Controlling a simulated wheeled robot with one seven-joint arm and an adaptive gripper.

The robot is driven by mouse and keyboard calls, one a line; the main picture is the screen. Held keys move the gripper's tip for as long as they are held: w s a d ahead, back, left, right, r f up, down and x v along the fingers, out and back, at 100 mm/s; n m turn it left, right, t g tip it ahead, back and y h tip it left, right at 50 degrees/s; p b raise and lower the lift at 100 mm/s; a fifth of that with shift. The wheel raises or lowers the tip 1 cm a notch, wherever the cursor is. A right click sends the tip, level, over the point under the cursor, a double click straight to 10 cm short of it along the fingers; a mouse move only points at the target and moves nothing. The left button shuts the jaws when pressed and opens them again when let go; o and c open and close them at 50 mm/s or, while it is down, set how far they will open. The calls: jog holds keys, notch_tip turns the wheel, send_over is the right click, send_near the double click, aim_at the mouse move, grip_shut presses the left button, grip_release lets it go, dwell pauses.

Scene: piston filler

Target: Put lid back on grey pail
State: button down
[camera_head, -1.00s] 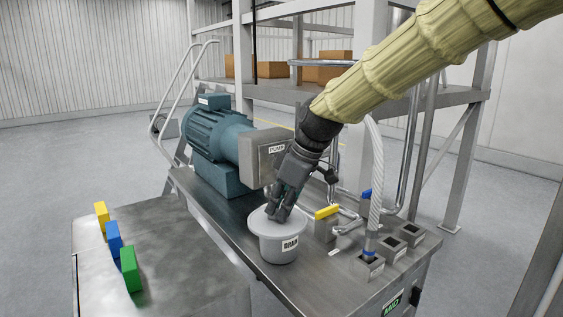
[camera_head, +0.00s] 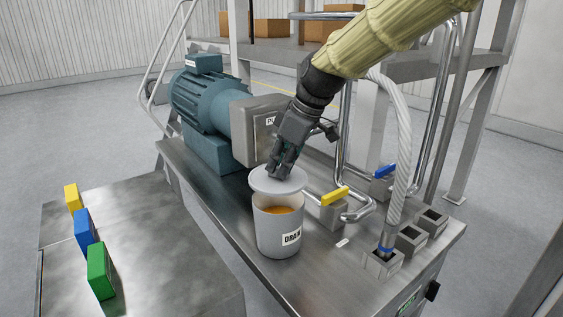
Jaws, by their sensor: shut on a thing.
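The grey pail (camera_head: 270,232), labelled "DRAIN", stands upright and uncovered on the steel bench. Orange contents show inside it. The round grey lid (camera_head: 278,184) is roughly level just above the pail's rear rim, with a gap at the front through which the contents show. My gripper (camera_head: 280,170) comes down from the upper right and is shut on the lid at its top middle. The fingers hide the part they grip. I cannot tell whether the lid's far edge touches the rim.
A yellow-handled valve (camera_head: 335,196) and bent pipes stand close right of the pail. A blue-green pump (camera_head: 205,110) is behind left. A white hose (camera_head: 401,150) rises at right. Yellow, blue and green blocks (camera_head: 100,271) line the left table.

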aim_at(282, 181)
jog(key=w+f, duration=0.1)
jog(key=w+f+b, duration=0.1)
jog(key=f, duration=0.1)
jog(key=shift+w+f, duration=0.1)
jog(key=shift+f+b, duration=0.3)
jog(key=shift+s+f, duration=0.1)
jog(key=shift+s, duration=0.6)
jog(key=shift+f, duration=0.3)
jog(key=shift+w+a+f, duration=0.1)
jog(key=shift+w+f, duration=0.3)
jog(key=shift+f, duration=0.1)
jog(key=shift+s+r, duration=0.15)
jog(key=shift+s, duration=0.15)
jog(key=shift+w, duration=0.2)
jog(key=shift+s+d, duration=0.2)
jog(key=shift+s, duration=0.05)
